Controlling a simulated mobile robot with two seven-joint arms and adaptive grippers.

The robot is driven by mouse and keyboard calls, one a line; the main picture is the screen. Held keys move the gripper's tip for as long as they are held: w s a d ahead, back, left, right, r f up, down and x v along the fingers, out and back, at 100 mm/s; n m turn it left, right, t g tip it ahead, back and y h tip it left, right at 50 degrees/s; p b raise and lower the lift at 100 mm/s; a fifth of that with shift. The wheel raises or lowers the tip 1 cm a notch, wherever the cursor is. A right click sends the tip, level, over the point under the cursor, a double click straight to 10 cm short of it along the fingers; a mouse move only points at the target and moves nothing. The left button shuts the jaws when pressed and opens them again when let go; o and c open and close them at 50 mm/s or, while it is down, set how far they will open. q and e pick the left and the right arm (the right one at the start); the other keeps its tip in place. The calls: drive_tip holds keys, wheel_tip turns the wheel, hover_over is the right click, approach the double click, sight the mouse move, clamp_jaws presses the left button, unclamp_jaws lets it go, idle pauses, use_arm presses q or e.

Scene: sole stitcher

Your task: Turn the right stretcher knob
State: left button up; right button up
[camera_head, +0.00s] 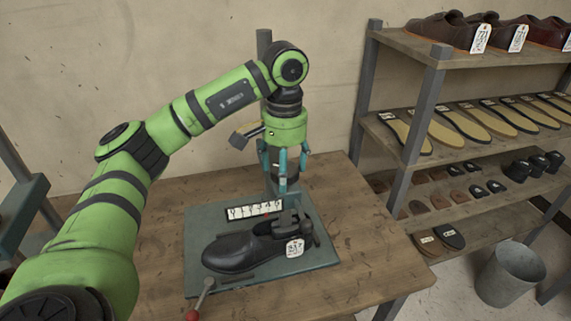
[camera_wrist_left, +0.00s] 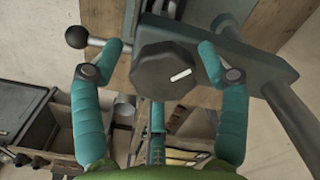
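My left gripper (camera_head: 284,177) points down over the back of the green-grey stitcher base (camera_head: 205,222). In the left wrist view its teal fingers (camera_wrist_left: 161,48) are spread, one on each side of a dark, many-sided knob (camera_wrist_left: 158,72) with a white mark. Small gaps seem to show between fingers and knob; contact is unclear. In the head view this knob is hidden behind the gripper, and I cannot tell which stretcher knob it is. A black shoe (camera_head: 238,252) with a white tag (camera_head: 295,247) lies on the base. My right gripper is not in view.
A red-tipped lever (camera_head: 205,291) sticks out at the base's front left. A numbered strip (camera_head: 254,210) stands behind the shoe. In the wrist view, a ball-ended rod (camera_wrist_left: 77,36) lies near the left finger. Shelves of shoes and soles (camera_head: 475,123) and a bucket (camera_head: 506,275) stand right.

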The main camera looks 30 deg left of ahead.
use_arm(q)
drive_tip(key=shift+s+r, duration=0.1)
drive_tip(key=shift+r, duration=0.1)
drive_tip(key=shift+r, duration=0.25)
wheel_tip(320, 180, up, 12)
drive_tip(key=shift+f, duration=0.2)
idle(0.7)
